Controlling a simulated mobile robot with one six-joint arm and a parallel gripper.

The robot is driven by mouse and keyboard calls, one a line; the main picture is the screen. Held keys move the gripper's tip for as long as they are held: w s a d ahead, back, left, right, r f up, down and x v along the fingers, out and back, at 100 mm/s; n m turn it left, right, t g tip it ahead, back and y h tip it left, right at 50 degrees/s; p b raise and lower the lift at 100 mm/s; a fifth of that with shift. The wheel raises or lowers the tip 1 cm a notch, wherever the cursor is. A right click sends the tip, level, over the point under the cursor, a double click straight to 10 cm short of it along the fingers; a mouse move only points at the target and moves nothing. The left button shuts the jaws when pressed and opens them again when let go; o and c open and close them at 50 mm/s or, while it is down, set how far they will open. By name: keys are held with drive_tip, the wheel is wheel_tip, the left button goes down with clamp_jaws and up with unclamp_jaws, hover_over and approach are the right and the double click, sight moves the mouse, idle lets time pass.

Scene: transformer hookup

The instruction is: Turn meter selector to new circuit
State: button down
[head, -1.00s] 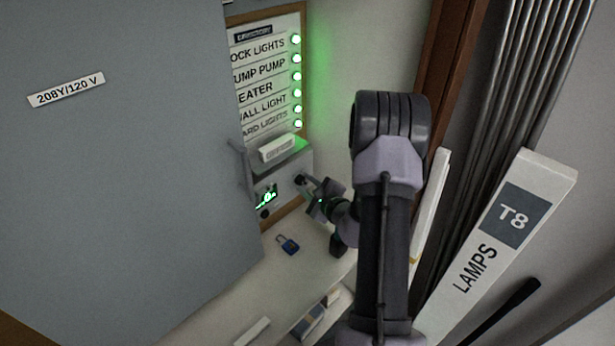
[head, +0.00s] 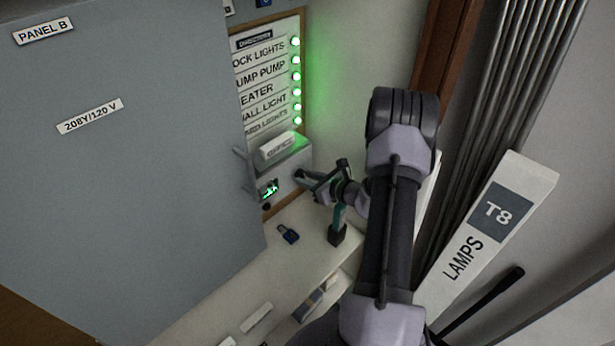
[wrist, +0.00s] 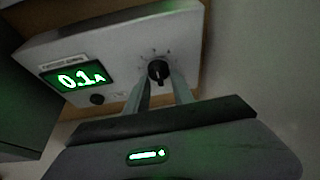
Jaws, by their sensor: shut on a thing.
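The meter (head: 290,168) is a grey box on the wall under the label board. Its lit green display (head: 270,190) reads 0.1 A in the wrist view (wrist: 78,77). The meter selector (wrist: 158,71) is a small black round knob with a pale pointer line, right of the display. My gripper (wrist: 160,82) has its two fingers on either side of the selector, shut on it. In the head view my gripper (head: 306,180) reaches the right part of the meter face, and the knob is hard to make out there.
A large grey cabinet door (head: 130,150) fills the left. A LAMPS T8 box (head: 490,220) and grey pipes (head: 520,70) stand at right. A small black knob (wrist: 97,99) sits below the display.

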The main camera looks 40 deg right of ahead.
idle(0.4)
drive_tip(key=c, duration=1.1)
unclamp_jaws()
drive_tip(key=shift+s, duration=0.1)
drive_tip(key=p+v, duration=0.2)
drive_tip(key=v, duration=1.5)
drive_tip(key=shift+r, duration=0.2)
